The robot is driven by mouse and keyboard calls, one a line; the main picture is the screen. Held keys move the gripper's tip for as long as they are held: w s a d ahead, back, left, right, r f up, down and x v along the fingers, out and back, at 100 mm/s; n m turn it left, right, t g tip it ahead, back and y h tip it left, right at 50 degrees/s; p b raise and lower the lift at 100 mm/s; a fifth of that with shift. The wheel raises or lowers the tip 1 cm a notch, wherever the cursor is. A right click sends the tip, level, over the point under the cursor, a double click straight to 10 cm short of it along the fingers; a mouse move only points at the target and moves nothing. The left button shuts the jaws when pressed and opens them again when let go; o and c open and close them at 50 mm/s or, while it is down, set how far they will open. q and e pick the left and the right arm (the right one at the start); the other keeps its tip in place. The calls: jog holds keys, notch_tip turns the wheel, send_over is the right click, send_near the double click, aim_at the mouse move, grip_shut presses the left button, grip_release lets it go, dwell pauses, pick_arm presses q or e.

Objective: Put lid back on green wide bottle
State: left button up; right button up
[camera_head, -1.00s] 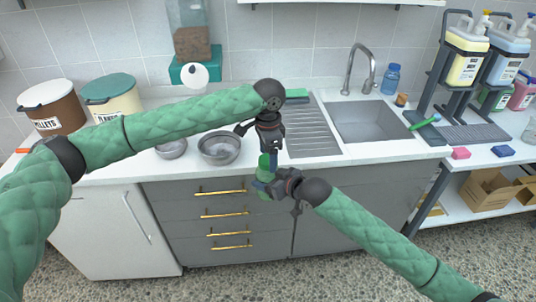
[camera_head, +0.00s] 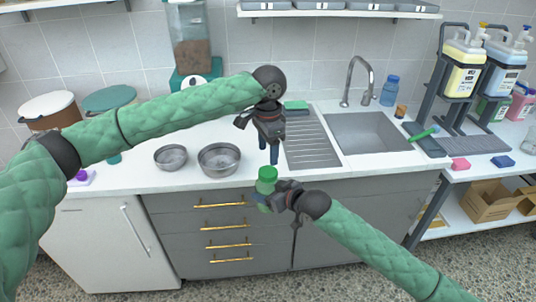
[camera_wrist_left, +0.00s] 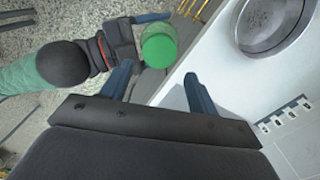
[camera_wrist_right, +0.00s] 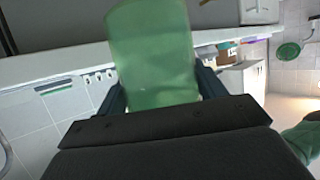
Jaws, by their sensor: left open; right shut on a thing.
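The green wide bottle (camera_head: 264,187) is held upright in front of the counter edge by my right gripper (camera_head: 263,197), which is shut around its body. In the right wrist view the translucent green bottle body (camera_wrist_right: 153,55) fills the space between the fingers. A brighter green lid (camera_head: 267,173) sits on the bottle's top, and its round top (camera_wrist_left: 159,46) shows in the left wrist view. Whether it is fully seated I cannot tell. My left gripper (camera_head: 268,151) is open and empty just above the lid, with fingers pointing down.
Two metal bowls (camera_head: 219,160) (camera_head: 171,157) stand on the counter behind and left of the bottle. A sink (camera_head: 368,132) with a ribbed drainer lies to the right. Canisters (camera_head: 109,99) stand at the left. Drawers with brass handles are below. The counter edge is close to the bottle.

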aim_at(268, 171)
pick_arm(q)
jog(key=shift+r+n, duration=0.5)
jog(key=shift+r, duration=0.15)
jog(key=shift+f, duration=4.05)
jog(key=c, duration=0.8)
